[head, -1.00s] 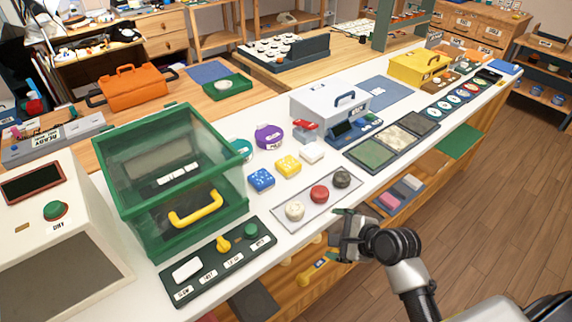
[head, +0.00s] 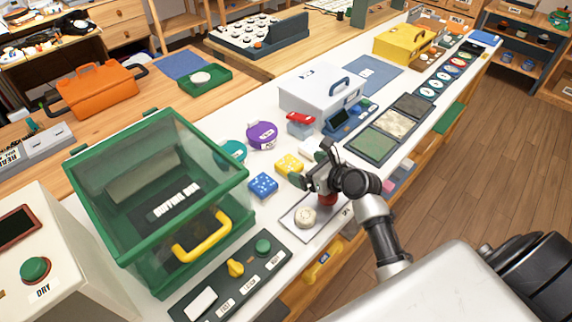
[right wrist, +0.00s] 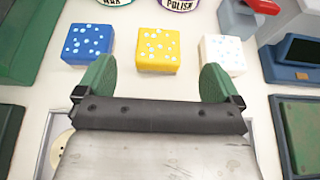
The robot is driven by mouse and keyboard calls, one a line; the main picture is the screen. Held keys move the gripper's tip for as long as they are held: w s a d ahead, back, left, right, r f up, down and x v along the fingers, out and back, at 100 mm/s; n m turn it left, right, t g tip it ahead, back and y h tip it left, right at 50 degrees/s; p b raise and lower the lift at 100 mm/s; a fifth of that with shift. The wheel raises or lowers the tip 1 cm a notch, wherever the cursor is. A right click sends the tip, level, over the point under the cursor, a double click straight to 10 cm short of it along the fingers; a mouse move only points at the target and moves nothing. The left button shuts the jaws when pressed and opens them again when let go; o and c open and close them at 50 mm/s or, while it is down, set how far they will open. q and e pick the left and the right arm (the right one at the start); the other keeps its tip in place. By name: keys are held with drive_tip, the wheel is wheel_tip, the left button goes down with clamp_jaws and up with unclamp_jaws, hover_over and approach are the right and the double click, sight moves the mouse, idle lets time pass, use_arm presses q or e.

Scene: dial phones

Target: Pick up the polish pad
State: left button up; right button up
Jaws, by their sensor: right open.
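My right gripper (head: 313,168) is open and empty above the worktable, over the far side of a grey tray (head: 286,222) of round pads. In the right wrist view its green fingers (right wrist: 156,77) stand wide apart, with the yellow speckled block (right wrist: 158,50) ahead between them. On the tray a cream round pad (head: 305,217) is clear and a red one (head: 327,199) is partly covered by my gripper; the dark one is hidden. No readable label tells which is the polish pad. My left gripper is not in view.
A blue block (right wrist: 88,45) and a white block (right wrist: 222,54) flank the yellow one. The purple tin marked POLISH (head: 262,135) and a teal tin (head: 232,151) stand behind. A green clear-walled box (head: 150,200) stands left; a grey case (head: 318,92) stands beyond.

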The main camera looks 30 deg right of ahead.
sight(287, 162)
drive_tip(key=shift+x, duration=0.9)
drive_tip(key=shift+w+a+f, duration=0.1)
drive_tip(key=shift+w+a, duration=0.05)
drive_tip(key=shift+w, duration=0.15)
drive_tip(key=x, duration=0.5)
drive_tip(key=shift+b, duration=0.3)
drive_tip(key=shift+s, duration=0.1)
drive_tip(key=c, duration=1)
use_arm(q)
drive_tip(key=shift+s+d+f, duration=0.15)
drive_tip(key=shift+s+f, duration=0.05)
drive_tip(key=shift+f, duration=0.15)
